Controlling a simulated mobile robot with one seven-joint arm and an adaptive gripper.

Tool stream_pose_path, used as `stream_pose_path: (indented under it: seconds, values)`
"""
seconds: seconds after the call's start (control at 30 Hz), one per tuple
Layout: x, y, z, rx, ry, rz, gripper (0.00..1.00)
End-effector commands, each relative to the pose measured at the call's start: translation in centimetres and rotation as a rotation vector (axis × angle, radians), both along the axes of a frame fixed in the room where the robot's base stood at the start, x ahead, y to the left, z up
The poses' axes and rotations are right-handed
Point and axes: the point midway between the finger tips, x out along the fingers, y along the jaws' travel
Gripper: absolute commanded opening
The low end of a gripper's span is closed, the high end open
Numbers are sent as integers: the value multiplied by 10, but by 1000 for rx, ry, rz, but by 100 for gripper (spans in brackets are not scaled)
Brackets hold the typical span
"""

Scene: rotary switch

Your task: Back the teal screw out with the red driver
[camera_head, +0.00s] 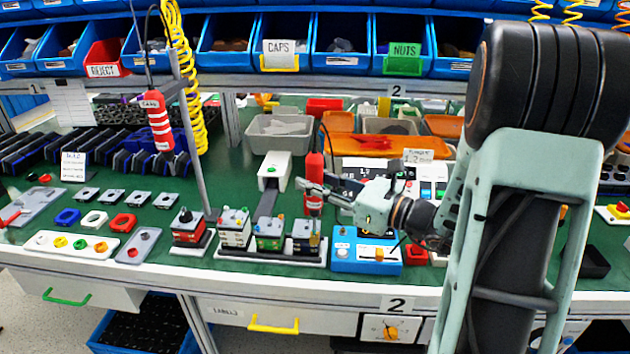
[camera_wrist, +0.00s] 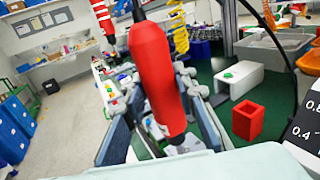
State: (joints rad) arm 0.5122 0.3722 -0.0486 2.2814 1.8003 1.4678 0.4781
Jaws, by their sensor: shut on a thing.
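The red driver (camera_head: 314,173) stands upright, and it fills the middle of the wrist view (camera_wrist: 158,75). My gripper (camera_head: 312,192) is shut on it, with fingers on both sides of its body in the wrist view (camera_wrist: 160,125). The driver is above the rightmost block (camera_head: 302,238) of a row of switch blocks on a white-edged rail (camera_head: 262,256). Its lower end reaches down close to that block's right side. I cannot make out the teal screw, and I cannot tell whether the tip touches it.
A second red tool (camera_head: 158,122) hangs left beside a grey post (camera_head: 192,135). A white block (camera_head: 274,170) stands behind the rail. A blue box (camera_head: 364,252) sits close on the right. An empty red holder (camera_wrist: 248,120) shows in the wrist view. Bins fill the back.

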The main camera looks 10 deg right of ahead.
Motion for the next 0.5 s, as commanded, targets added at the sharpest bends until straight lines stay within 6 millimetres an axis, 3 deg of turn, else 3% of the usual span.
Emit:
stream_pose_path:
  seconds: [0.5]
  values:
    - [0,0,10,1,1,0,0]
